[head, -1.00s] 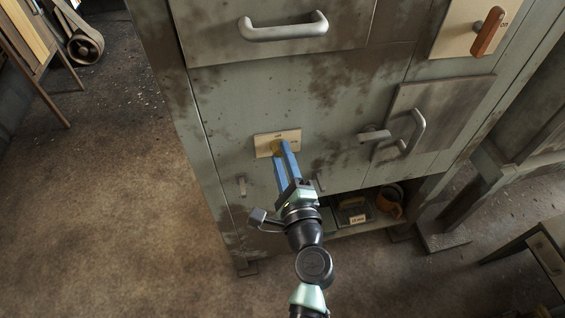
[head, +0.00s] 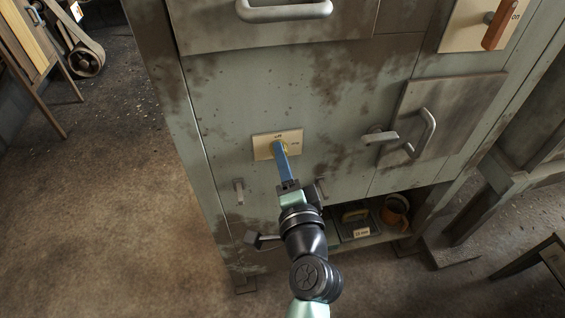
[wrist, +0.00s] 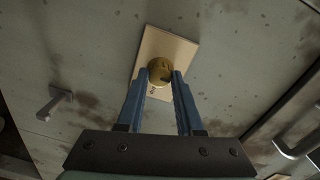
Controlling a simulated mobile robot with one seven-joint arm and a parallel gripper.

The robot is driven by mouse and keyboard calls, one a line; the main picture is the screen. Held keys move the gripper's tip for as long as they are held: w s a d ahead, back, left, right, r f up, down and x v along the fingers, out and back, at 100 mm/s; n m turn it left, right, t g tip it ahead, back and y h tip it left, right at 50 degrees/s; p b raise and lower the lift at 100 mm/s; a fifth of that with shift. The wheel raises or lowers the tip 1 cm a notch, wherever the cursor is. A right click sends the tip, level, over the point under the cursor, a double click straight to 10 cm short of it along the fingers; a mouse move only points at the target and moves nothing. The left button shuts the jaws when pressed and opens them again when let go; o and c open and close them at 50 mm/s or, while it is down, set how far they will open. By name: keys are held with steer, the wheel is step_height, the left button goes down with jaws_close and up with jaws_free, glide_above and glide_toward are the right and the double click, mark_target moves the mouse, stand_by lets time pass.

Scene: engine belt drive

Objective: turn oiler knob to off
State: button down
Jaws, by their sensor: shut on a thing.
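The oiler knob is a small round brass knob (wrist: 160,71) on a cream plate (head: 291,137) fixed to the grey-green cabinet front.
A hinged door with a handle (head: 428,132) and a latch (head: 379,136) are to the right. A drawer handle (head: 284,10) is above, an orange switch lever (head: 500,25) upper right. Below, an open shelf holds an orange mug (head: 395,210) and a labelled box (head: 360,222). Small levers (head: 239,191) flank my gripper.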

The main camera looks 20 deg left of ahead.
stand_by(0.4)
steer(key=c, duration=0.6)
jaws_free()
steer(key=shift+o, duration=0.2)
steer(key=shift+s, duration=0.1)
steer(key=v, duration=1.3)
steer(key=shift+f, duration=0.1)
